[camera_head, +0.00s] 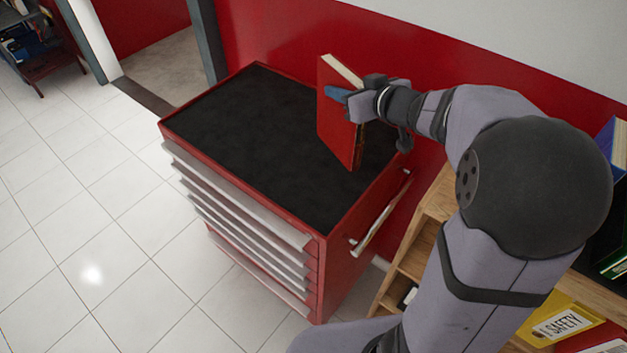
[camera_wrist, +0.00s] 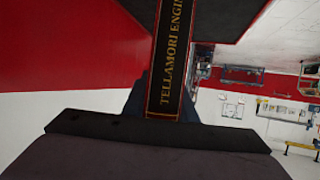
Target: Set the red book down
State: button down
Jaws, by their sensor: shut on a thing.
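The red book (camera_head: 337,119) is upright in my gripper (camera_head: 338,94), over the right part of the red tool cabinet's black top (camera_head: 251,129). My gripper is shut on the book near its upper part. In the wrist view the book's dark spine with gold lettering (camera_wrist: 169,62) runs up from between the fingers (camera_wrist: 163,100). I cannot tell whether the book's lower edge touches the black top. Part of the book is hidden behind the gripper.
The cabinet top is otherwise bare, with free room left of the book. The cabinet has a side handle (camera_head: 381,214). A wooden shelf (camera_head: 418,252) with a yellow "SAFETY" binder (camera_head: 560,322) stands to the right. A red and white wall (camera_head: 290,40) is behind.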

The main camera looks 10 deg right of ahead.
jog(key=s+a+r+n+g+y, duration=0.3)
jog(key=a+r+n+y, duration=0.1)
jog(key=a, duration=0.3)
notch_tip(320, 180, down, 10)
jog(key=shift+f, duration=0.2)
dwell(0.7)
jog(key=shift+f, duration=0.2)
jog(key=c, duration=1.4)
grip_release()
jog(key=shift+s+f, duration=0.1)
jog(key=shift+s, duration=0.05)
jog(key=shift+c, duration=0.2)
jog(key=b+v, duration=0.1)
jog(key=v, duration=1.1)
jog(key=shift+d, duration=0.15)
